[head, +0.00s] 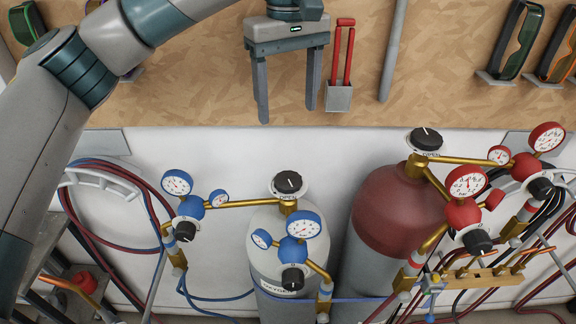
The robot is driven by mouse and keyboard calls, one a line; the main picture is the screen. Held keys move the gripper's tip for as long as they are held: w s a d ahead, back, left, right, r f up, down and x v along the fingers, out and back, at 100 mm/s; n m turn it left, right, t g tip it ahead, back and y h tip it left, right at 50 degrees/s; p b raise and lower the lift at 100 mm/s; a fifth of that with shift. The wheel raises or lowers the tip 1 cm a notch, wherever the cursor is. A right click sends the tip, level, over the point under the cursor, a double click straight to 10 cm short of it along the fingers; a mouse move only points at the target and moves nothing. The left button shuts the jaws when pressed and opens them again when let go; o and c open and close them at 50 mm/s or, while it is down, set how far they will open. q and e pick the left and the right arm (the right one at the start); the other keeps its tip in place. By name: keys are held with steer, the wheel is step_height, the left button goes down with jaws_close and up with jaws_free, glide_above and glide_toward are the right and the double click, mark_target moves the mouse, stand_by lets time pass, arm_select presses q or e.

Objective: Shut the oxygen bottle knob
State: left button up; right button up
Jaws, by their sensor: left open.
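The oxygen bottle (264,232) is pale grey and stands at the lower middle, with part of its "OXYGEN" label showing. Its black round knob (289,184) sits on top over a white dial and a brass valve. A blue regulator (293,251) with gauges hangs in front of the bottle. My left gripper (287,112) points down with its two fingers wide apart and nothing between them. In the picture it is above the knob and clear of it. My right gripper is not in view.
A dark red bottle (395,215) with its own black knob (426,139) stands to the right, with red regulators. Another blue regulator (190,207) is to the left. Red-handled tools (343,55) and goggles (512,40) hang on the wooden board. Hoses loop at both sides.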

mark_target(288, 178)
arm_select(q)
step_height(288, 178, down, 16)
steer(key=p, duration=0.6)
steer(key=shift+s+f+p, duration=0.1)
steer(key=shift+f+p, duration=0.15)
steer(key=shift+p, duration=0.1)
steer(key=shift+f, duration=0.45)
steer(key=c, duration=1.1)
